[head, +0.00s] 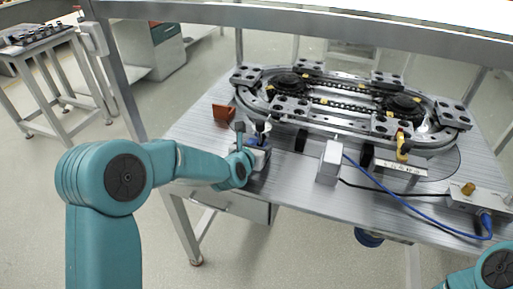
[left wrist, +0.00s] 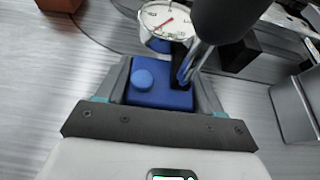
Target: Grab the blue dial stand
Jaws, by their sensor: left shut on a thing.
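The blue dial stand (left wrist: 175,98) sits between the two fingers of my left gripper (left wrist: 162,88) in the left wrist view. It has a blue block base with a round blue knob, a dark post and a white round dial with a red needle. In the head view the dial stand (head: 259,141) is small and partly hidden by my left gripper (head: 252,152), at the table's front left edge. My left gripper is shut on its base. I cannot tell whether the base touches the table. My right gripper is not in view.
The oval ring track (head: 345,105) fills the back of the table (head: 300,182). A red-brown block (head: 223,113) lies left of it. The tabletop between stand and grey box is mostly clear.

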